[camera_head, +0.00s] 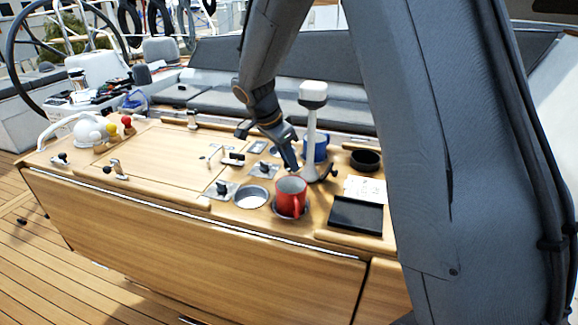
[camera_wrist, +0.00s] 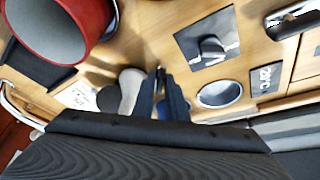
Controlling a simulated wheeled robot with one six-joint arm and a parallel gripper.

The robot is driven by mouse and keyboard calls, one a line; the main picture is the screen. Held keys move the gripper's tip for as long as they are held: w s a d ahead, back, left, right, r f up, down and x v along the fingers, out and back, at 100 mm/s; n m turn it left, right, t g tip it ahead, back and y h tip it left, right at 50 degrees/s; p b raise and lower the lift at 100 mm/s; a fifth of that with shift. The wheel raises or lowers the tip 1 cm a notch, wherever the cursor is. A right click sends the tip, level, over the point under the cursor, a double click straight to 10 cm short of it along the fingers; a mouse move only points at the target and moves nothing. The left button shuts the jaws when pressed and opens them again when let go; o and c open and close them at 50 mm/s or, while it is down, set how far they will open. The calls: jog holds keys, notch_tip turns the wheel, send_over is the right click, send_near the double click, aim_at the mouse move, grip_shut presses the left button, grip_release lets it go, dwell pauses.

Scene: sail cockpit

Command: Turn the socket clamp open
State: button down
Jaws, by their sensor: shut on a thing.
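A white lamp post (camera_head: 311,140) with a rounded head stands upright in the worktop, right of my gripper (camera_head: 292,166). A black lever-like part (camera_head: 328,171) shows at the right of the post's base; it looks like part of the socket clamp. My gripper points down close beside the left of the post, behind the red mug. In the wrist view the fingers (camera_wrist: 162,85) are nearly together, beside the whitish post (camera_wrist: 131,88), with a thin dark piece at their tips. They are shut on it; it looks like a clamp lever, but is mostly hidden.
A red mug (camera_head: 291,190) stands in a holder just in front of my gripper, with an empty cup recess (camera_head: 251,196) left of it. A blue mug (camera_head: 320,150) stands behind the post. A black bowl (camera_head: 366,159) and black tray (camera_head: 356,213) lie to the right.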

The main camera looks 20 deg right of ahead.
jog(key=n+t+b, duration=0.1)
jog(key=n, duration=0.2)
jog(key=shift+n+y+b, duration=0.35)
jog(key=shift+n+y, duration=0.05)
jog(key=shift+r+n+t+y, duration=0.1)
jog(key=shift+n+t+y, duration=0.5)
jog(key=shift+n, duration=1.3)
jog(key=shift+w, duration=0.1)
jog(key=c, duration=1.8)
grip_release()
jog(key=shift+c, duration=0.2)
jog(key=b+v, duration=0.1)
jog(key=v, duration=0.6)
jog(key=shift+s+r+b, duration=0.25)
jog(key=shift+r+b, duration=0.1)
jog(key=shift+b, duration=0.05)
jog(key=shift+a, duration=0.15)
